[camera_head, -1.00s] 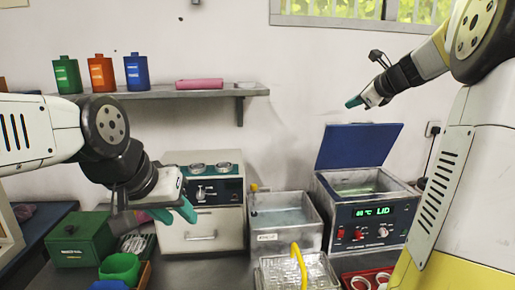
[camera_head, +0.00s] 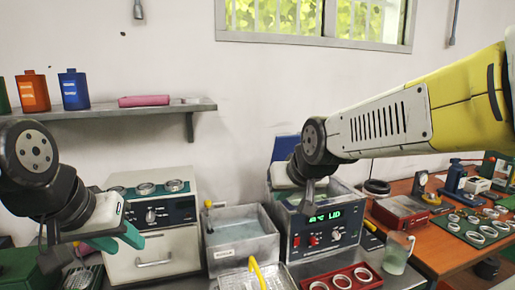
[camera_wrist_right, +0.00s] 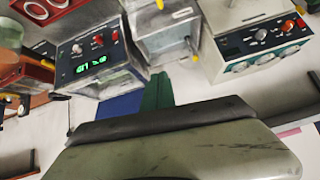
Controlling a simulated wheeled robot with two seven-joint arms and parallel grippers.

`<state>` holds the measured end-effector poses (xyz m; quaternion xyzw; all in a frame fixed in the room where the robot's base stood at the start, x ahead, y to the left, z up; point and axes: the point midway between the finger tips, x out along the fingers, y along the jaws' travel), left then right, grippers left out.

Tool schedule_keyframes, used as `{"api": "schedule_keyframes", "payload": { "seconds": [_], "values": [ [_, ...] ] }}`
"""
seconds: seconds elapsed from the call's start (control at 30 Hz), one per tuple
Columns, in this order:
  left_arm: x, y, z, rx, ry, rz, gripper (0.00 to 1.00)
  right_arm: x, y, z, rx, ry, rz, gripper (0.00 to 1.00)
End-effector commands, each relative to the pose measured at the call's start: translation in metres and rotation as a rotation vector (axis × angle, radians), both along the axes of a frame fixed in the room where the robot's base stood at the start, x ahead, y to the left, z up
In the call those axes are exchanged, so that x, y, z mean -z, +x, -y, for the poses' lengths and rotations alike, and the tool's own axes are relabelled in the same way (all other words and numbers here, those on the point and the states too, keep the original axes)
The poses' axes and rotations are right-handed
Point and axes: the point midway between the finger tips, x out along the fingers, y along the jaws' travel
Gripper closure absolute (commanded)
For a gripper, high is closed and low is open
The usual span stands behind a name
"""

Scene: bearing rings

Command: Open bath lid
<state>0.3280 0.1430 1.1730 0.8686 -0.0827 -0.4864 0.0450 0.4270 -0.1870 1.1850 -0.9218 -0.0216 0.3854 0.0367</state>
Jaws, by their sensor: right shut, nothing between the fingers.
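The heated bath (camera_head: 325,230) has a green display reading LID and red knobs. It also shows upside down in the right wrist view (camera_wrist_right: 95,50). Its blue lid (camera_head: 287,146) stands raised at the back, partly hidden by my right arm; a blue patch of it shows in the right wrist view (camera_wrist_right: 120,106). My right gripper (camera_wrist_right: 157,76) is shut and empty, its green fingers beside the lid in that view. In the head view its body hangs over the bath's left side; I cannot tell whether it touches. My left gripper (camera_head: 120,239) is open and empty at the left.
A grey open tank (camera_head: 240,235) stands left of the bath, with a white oven-like unit (camera_head: 155,245) beyond. A red tray of rings (camera_head: 345,278) and a glass beaker (camera_head: 397,254) are in front and right. A shelf (camera_head: 120,109) runs along the wall.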

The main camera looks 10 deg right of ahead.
Motion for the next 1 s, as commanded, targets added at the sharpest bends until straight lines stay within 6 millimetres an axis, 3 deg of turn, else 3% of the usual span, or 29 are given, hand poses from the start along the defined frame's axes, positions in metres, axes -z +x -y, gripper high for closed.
{"api": "schedule_keyframes", "payload": {
  "seconds": [0.03,0.2,0.3,0.43,0.63,1.0],
  "values": [
    [0.000,0.000,0.000,0.000,0.000,0.000,0.64,0.001,0.029,0.017,0.033,-0.019,0.055,1.00],
    [0.000,0.000,0.000,0.000,0.000,0.000,0.64,-0.007,0.112,0.068,0.091,-0.085,0.291,1.00],
    [0.000,0.000,0.000,0.000,0.000,0.000,0.64,-0.009,0.148,0.095,0.101,-0.114,0.429,1.00],
    [0.000,0.000,0.000,0.000,0.000,0.000,0.64,-0.007,0.183,0.124,0.090,-0.136,0.606,1.00],
    [0.000,0.000,0.000,0.000,0.000,0.000,0.64,0.004,0.204,0.156,0.045,-0.118,0.874,1.00],
    [0.000,0.000,0.000,0.000,0.000,0.000,0.64,0.021,0.179,0.181,-0.012,-0.022,1.173,1.00]
  ]
}}
